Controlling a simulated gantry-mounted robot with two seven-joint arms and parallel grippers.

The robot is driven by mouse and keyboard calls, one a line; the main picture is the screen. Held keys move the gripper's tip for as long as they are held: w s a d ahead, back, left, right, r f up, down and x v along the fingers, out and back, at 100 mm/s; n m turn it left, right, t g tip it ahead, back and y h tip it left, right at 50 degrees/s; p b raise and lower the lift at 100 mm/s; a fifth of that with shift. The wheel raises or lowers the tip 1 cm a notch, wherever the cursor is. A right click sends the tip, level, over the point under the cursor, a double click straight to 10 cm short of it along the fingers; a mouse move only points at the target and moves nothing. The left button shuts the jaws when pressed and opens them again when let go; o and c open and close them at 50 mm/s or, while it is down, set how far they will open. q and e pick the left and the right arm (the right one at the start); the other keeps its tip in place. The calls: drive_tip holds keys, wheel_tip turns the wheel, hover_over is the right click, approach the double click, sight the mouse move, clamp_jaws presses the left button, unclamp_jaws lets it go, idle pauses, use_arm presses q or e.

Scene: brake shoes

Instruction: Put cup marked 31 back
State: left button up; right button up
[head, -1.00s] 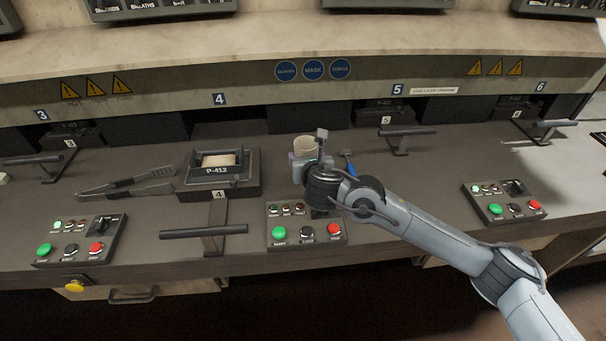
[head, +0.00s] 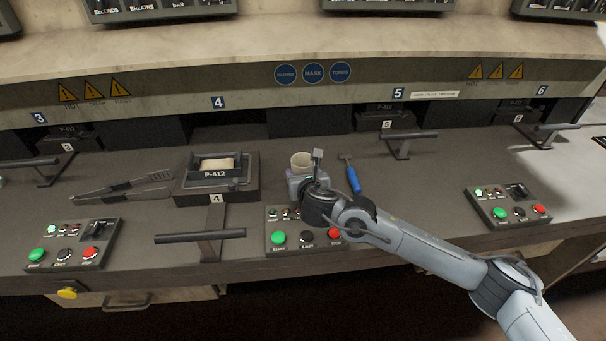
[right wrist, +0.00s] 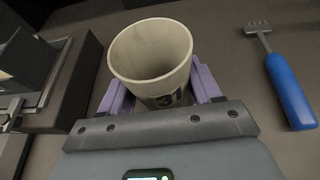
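The cup (head: 301,161) is pale beige and upright, just right of the black P-412 unit. In the right wrist view the cup (right wrist: 152,55) stands between the purple fingers of my right gripper (right wrist: 162,95), which close against both its sides. A dark "3" shows low on its wall; the rest of the marking is cut off by the gripper. In the head view my right gripper (head: 299,181) is around the cup, low over the counter. Whether the cup's base touches the counter is hidden. My left gripper is not in view.
A blue-handled tool (head: 352,178) lies right of the cup. The P-412 unit (head: 245,188) and dark tongs (head: 125,187) are to the left. A button box (head: 277,239) stands in front.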

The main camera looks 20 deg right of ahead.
drive_tip(key=o, duration=0.5)
drive_tip(key=shift+c, duration=0.2)
drive_tip(key=shift+r, duration=0.1)
drive_tip(key=shift+s+r+p, duration=0.1)
drive_tip(key=shift+p, duration=0.2)
drive_tip(key=p+v, duration=0.2)
drive_tip(key=v, duration=0.8)
drive_tip(key=shift+s+a+r, duration=0.1)
drive_tip(key=shift+s, duration=0.1)
drive_tip(key=shift+s+a+r, duration=0.1)
drive_tip(key=shift+s+r, duration=0.05)
drive_tip(key=shift+s, duration=0.5)
